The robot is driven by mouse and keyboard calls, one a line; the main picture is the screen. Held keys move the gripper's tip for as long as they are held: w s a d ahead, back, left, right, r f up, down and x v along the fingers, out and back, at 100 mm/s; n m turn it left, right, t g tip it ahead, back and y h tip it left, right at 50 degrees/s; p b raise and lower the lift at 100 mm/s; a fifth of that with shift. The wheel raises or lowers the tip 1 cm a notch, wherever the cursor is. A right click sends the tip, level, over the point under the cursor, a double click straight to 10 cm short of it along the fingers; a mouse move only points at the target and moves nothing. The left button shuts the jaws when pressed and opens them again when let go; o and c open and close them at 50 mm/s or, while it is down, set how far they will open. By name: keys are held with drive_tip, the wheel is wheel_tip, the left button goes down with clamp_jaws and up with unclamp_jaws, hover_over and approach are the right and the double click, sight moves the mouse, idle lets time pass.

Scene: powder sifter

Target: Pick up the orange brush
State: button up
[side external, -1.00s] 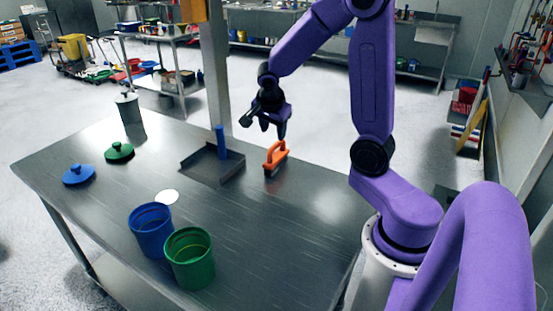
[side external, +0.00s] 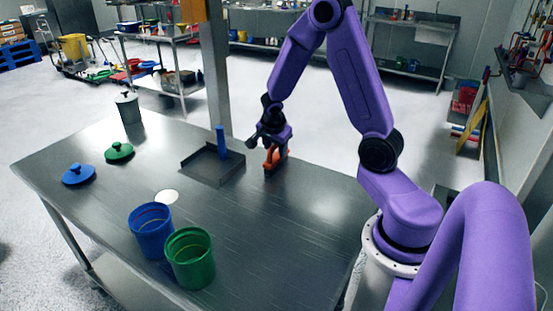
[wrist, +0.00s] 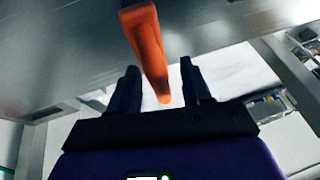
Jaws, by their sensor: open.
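The orange brush (side external: 270,163) stands on the steel table, right of the grey dustpan-like tray. In the wrist view the brush's orange handle (wrist: 147,48) reaches down from the top to between my fingers. My gripper (side external: 270,147) is lowered over the brush and partly hides it. In the wrist view my gripper (wrist: 158,84) is open, with one dark finger on each side of the handle's end. I see a gap between the fingers and the handle.
The grey tray (side external: 203,173) with an upright blue handle (side external: 221,142) stands close left of the brush. A blue bucket (side external: 151,232) and a green bucket (side external: 190,258) stand near the front. Blue (side external: 78,174) and green (side external: 119,152) lids lie left. The table's right part is clear.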

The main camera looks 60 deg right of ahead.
drive_tip(key=shift+f, duration=0.1)
clamp_jaws()
idle(0.3)
drive_tip(key=shift+d+r, duration=0.1)
drive_tip(key=shift+r, duration=0.85)
drive_tip(key=s+a+r, duration=0.6)
drive_tip(key=s+r, duration=0.5)
drive_tip(key=s, duration=0.1)
drive_tip(key=shift+s, duration=0.35)
